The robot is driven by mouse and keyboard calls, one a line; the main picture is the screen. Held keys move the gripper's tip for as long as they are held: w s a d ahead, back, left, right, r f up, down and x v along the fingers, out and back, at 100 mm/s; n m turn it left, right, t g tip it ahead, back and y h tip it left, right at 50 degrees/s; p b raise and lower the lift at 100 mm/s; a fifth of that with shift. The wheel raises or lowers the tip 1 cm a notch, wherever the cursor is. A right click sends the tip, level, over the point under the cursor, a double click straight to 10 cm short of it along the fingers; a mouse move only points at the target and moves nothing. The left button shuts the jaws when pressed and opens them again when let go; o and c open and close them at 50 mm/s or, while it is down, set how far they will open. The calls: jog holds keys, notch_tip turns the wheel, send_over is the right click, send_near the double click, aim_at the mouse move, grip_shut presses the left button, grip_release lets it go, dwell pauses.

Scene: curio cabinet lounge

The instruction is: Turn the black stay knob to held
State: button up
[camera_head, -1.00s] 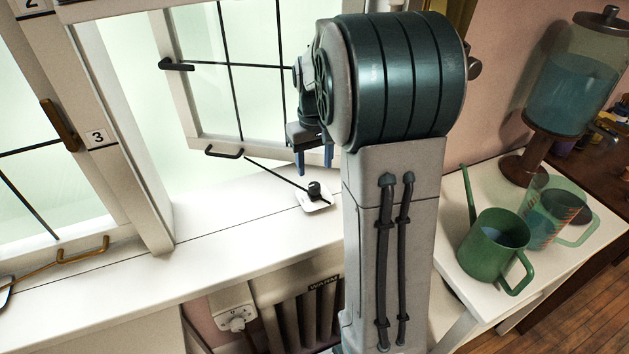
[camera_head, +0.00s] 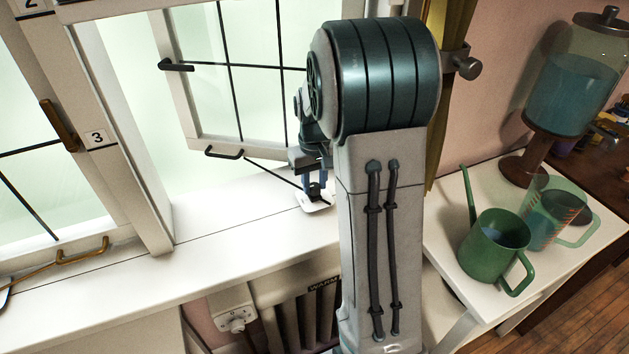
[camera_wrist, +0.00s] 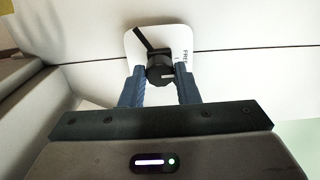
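The black stay knob (camera_wrist: 159,74) sits on a white plate (camera_wrist: 134,45) on the sill. A pale mark on the knob points right, and the letters "FREE" show at the plate's right side; no "held" label is readable. A black stay bar (camera_head: 268,173) runs from the knob to the open window sash. My gripper (camera_wrist: 160,80) is down at the knob, one blue finger on each side. The fingers look open, with small gaps beside the knob. In the head view the knob (camera_head: 315,191) is partly hidden by my gripper.
The open sash (camera_head: 198,105) with its black handle stands left of my arm. A green watering can (camera_head: 492,245), a clear jug and a glass dispenser (camera_head: 568,95) stand at the right.

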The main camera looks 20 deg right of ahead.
jog(key=shift+m, duration=0.4)
jog(key=m, duration=0.3)
jog(key=shift+m, duration=0.4)
jog(key=m+p, duration=0.1)
jog(key=m, duration=0.3)
jog(key=shift+r+m, duration=0.1)
jog(key=shift+m, duration=0.2)
jog(key=m+p, duration=0.1)
jog(key=m, duration=0.3)
jog(key=shift+p, duration=0.4)
jog(key=m+p, duration=0.1)
jog(key=m, duration=0.3)
jog(key=shift+m+p, duration=0.3)
jog(key=o, duration=1)
jog(key=shift+c, duration=0.2)
